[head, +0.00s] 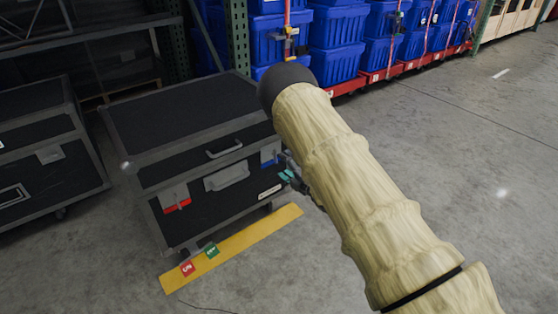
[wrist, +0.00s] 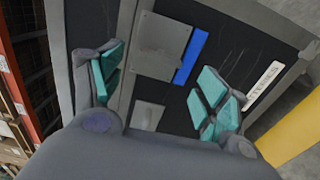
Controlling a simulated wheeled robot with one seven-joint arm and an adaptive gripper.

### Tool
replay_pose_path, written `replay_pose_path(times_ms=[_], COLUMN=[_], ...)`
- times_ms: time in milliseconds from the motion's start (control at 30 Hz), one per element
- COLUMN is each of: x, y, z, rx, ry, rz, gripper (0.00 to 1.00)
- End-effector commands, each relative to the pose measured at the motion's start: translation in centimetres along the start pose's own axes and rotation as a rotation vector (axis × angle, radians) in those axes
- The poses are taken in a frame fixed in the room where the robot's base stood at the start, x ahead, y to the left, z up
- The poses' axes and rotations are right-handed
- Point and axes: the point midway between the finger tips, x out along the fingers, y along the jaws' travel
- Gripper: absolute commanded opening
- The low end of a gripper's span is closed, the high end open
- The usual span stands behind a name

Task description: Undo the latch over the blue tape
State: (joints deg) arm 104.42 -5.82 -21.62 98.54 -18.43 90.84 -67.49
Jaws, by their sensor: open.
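A black case (head: 190,112) with grey edges stands at the left of the head view, its lid down. Near its right front corner is a strip of blue tape (head: 269,156), partly behind my arm. In the wrist view the blue tape (wrist: 190,57) runs along the edge of a grey latch plate (wrist: 160,45), which looks flat against the case. My gripper (wrist: 158,75) is open, with teal pads to either side of the latch area and nothing between them. In the head view my gripper (head: 288,176) is mostly hidden behind my arm, beside the blue tape.
A second latch (head: 172,194) with red tape and a grey handle (head: 226,177) are on the same front. A yellow floor strip (head: 235,245) with red and green markers lies before the case. Another case (head: 40,150) stands left; blue totes (head: 335,65) stand behind. Floor at right is clear.

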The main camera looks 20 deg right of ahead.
Motion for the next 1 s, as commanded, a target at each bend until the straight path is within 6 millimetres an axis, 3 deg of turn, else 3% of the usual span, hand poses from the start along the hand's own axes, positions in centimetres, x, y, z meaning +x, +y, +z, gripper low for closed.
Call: replay_pose_path(times_ms=[100,333,1000], x=[-2.1,-4.8,-5.7], y=[-0.1,-0.1,-0.5], z=[0.0,0.1,0.0], rx=[0.001,0.0,0.015], ry=[-0.002,-0.001,-0.008], rz=[-0.002,-0.001,-0.012], gripper=[0.75,0.75,0.75])
